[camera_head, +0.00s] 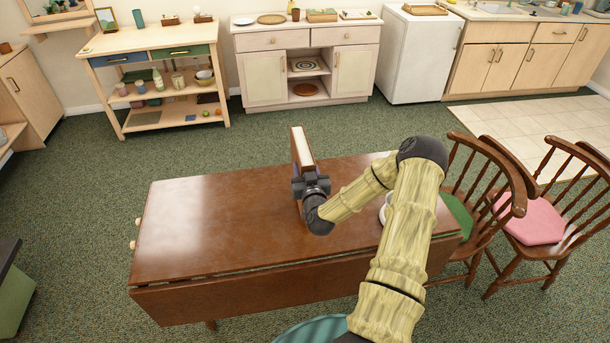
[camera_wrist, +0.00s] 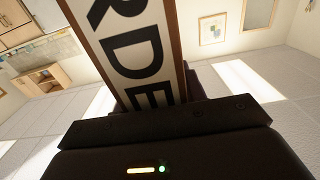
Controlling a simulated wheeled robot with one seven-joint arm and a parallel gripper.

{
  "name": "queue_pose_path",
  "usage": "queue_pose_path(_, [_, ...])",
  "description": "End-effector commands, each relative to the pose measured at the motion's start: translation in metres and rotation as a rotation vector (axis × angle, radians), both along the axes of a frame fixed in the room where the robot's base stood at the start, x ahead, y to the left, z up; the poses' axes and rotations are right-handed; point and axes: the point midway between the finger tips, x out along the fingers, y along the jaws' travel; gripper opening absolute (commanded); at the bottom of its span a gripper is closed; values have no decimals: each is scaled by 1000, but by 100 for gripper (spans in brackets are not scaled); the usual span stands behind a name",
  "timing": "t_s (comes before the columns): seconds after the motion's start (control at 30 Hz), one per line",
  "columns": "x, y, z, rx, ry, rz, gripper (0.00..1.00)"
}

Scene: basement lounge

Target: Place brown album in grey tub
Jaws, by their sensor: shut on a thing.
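The brown album (camera_head: 303,147) is held upright above the far edge of the brown wooden table, with its pale inner side showing. My gripper (camera_head: 309,184) is shut on its lower part. In the wrist view the album (camera_wrist: 133,45) rises from the jaws, with a cream face, large dark letters and a brown edge. I cannot make out a grey tub in either view.
The brown table (camera_head: 215,225) is mostly bare on its left. A white round dish (camera_head: 384,208) is partly hidden behind my arm. Chairs with green and pink (camera_head: 529,219) cushions stand at right. A shelf cart (camera_head: 150,55) and cabinets line the back wall.

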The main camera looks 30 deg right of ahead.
Motion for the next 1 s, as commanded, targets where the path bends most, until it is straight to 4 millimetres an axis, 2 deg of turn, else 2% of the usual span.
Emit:
queue_pose_path(0.2, [0,-1,-24,0,-1,-2,0])
queue_pose_path(0.6, [1,1,-29,-2,-2,2,0])
queue_pose_path(0.63, [0,2,-29,0,1,2,47])
queue_pose_path(0.7, [0,2,-29,0,1,3,60])
queue_pose_path(1.0, [0,1,-28,0,1,2,62])
